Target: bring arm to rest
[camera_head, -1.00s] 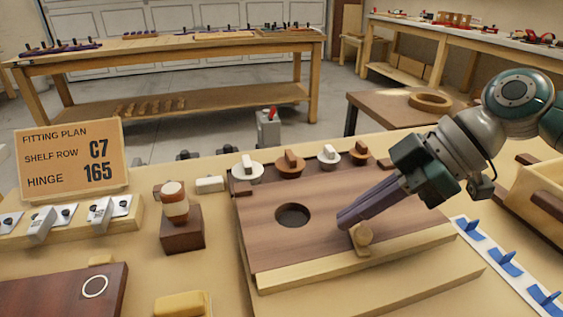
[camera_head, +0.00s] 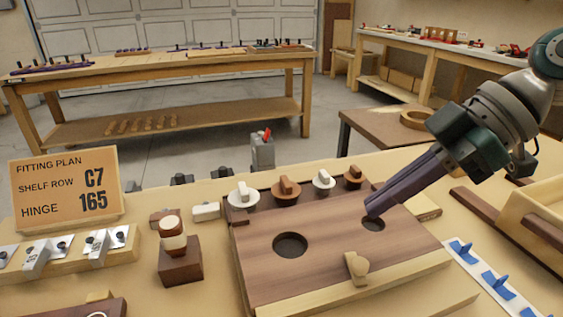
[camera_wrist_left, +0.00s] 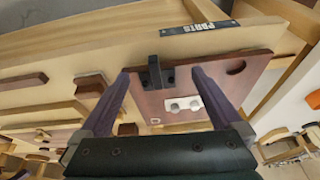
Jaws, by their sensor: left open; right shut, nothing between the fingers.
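My right gripper (camera_head: 372,208) comes in from the right in the head view. Its purple fingers are shut and empty, with the tips over the right hole (camera_head: 373,223) of the brown wooden door panel (camera_head: 335,236). I cannot tell whether the tips touch the panel. My left gripper (camera_wrist_left: 162,72) shows only in the left wrist view. Its two purple fingers are spread wide. Beyond them, between the tips, is a reddish-brown panel (camera_wrist_left: 207,90) with a white fitting (camera_wrist_left: 183,104) and a dark block (camera_wrist_left: 154,76). The left gripper holds nothing.
A larger hole (camera_head: 290,244) and a light wooden knob piece (camera_head: 356,267) are on the panel. Several round knobs (camera_head: 285,191) line its back edge. Blue clips (camera_head: 495,281) lie on a white strip at right.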

